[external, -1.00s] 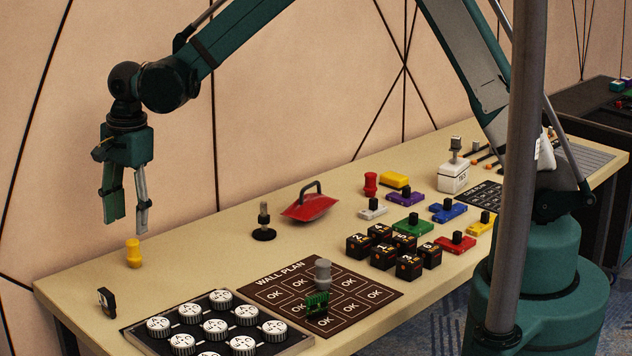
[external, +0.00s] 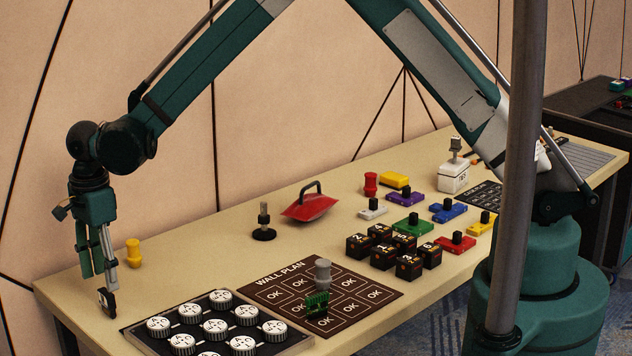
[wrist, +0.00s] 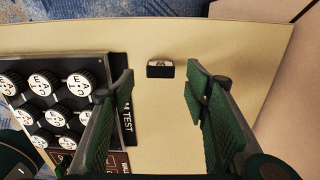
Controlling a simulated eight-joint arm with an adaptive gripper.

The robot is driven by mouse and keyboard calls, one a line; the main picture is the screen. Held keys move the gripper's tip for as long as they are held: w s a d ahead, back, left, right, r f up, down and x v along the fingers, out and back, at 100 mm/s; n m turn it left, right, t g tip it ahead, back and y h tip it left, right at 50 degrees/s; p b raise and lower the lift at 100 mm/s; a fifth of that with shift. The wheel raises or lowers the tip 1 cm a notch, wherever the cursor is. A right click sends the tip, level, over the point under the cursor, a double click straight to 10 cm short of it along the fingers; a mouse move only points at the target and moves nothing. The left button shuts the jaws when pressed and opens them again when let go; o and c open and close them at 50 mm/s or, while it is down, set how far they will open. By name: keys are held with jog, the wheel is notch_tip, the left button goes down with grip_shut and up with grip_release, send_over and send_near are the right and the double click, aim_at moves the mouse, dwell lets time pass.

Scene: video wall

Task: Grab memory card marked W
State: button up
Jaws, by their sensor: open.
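The memory card is a small black upright block (external: 107,303) near the left end of the table in the external view. In the wrist view the card (wrist: 160,69) stands between and beyond my fingertips, with a pale label on its top; I cannot read a letter on it. My gripper (external: 97,283) points down just above and beside the card in the external view, and one finger partly overlaps it. In the wrist view my gripper (wrist: 160,82) is open, with a finger on each side and clear space around the card. Nothing is held.
A panel of white round dials (external: 214,328) lies right of the card. A yellow peg (external: 133,254) stands behind it. A brown wall plan board (external: 370,296), black numbered cubes (external: 383,256) and a red handled tool (external: 310,206) are farther right. The table's left edge is close by.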

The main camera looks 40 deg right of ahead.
aim_at(106, 291)
jog(key=shift+f, duration=0.1)
jog(key=shift+f, duration=1.2)
jog(key=shift+f, duration=0.1)
jog(key=shift+f+b, duration=0.45)
jog(key=shift+f, duration=2.1)
jog(key=shift+c, duration=0.3)
jog(key=c, duration=0.8)
